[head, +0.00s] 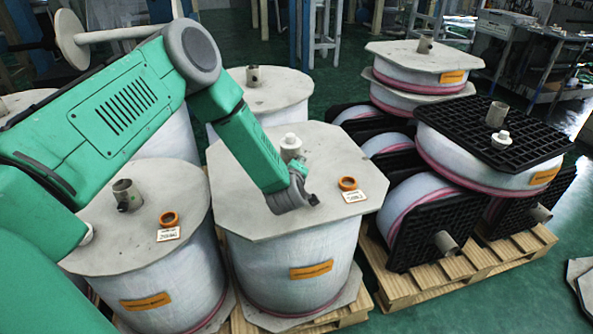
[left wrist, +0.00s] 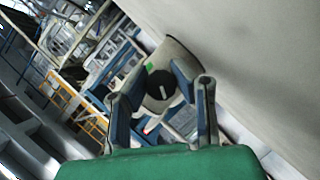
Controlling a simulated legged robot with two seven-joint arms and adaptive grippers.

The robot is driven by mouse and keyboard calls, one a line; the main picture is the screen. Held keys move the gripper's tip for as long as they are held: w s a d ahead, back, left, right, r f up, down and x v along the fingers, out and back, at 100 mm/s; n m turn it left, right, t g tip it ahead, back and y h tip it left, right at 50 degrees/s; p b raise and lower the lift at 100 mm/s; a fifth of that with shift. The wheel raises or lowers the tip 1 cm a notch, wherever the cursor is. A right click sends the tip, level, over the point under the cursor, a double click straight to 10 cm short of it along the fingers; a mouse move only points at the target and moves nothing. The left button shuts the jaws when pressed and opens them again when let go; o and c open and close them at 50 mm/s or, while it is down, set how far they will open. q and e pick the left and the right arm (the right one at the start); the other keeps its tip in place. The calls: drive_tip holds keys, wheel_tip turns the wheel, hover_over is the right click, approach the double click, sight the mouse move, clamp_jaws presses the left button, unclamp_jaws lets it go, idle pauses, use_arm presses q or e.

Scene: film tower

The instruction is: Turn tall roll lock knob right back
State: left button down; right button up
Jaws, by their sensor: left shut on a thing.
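The tall roll (head: 285,250) stands upright under a pale octagonal top plate (head: 335,165). A short core with a white cap (head: 291,146) rises from the plate, partly behind my left forearm. In the left wrist view a dark round lock knob (left wrist: 160,86) with a white mark sits on the side of a beige tube (left wrist: 181,59). My left gripper (left wrist: 163,80) has one finger on each side of the knob and is shut on it. In the head view my left wrist is low over the plate, and its fingertips cannot be made out. My right gripper is not in view.
An orange ring (head: 348,184) and a small label card (head: 352,196) lie on the plate, right of my wrist. Another roll with a round plate (head: 140,195) and core stands close at left. Stacked rolls with black grid plates (head: 468,125) stand at right on a wooden pallet (head: 425,290).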

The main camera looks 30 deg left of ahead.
use_arm(q)
drive_tip(key=n+t+b, duration=0.1)
drive_tip(key=n+b, duration=0.1)
drive_tip(key=b, duration=0.1)
drive_tip(key=f+n+t+b, duration=0.1)
drive_tip(key=shift+s+d+n+t, duration=0.1)
drive_tip(key=shift+s+n+t, duration=0.2)
drive_tip(key=shift+n, duration=0.1)
drive_tip(key=shift+r, duration=0.1)
idle(0.4)
drive_tip(key=c, duration=1.4)
unclamp_jaws()
drive_tip(key=shift+o, duration=0.5)
drive_tip(key=shift+r, duration=0.1)
drive_tip(key=v, duration=1)
drive_tip(key=shift+s+r, duration=0.15)
drive_tip(key=shift+s, duration=0.25)
drive_tip(key=shift+s+d+r, duration=0.15)
drive_tip(key=shift+s, duration=0.35)
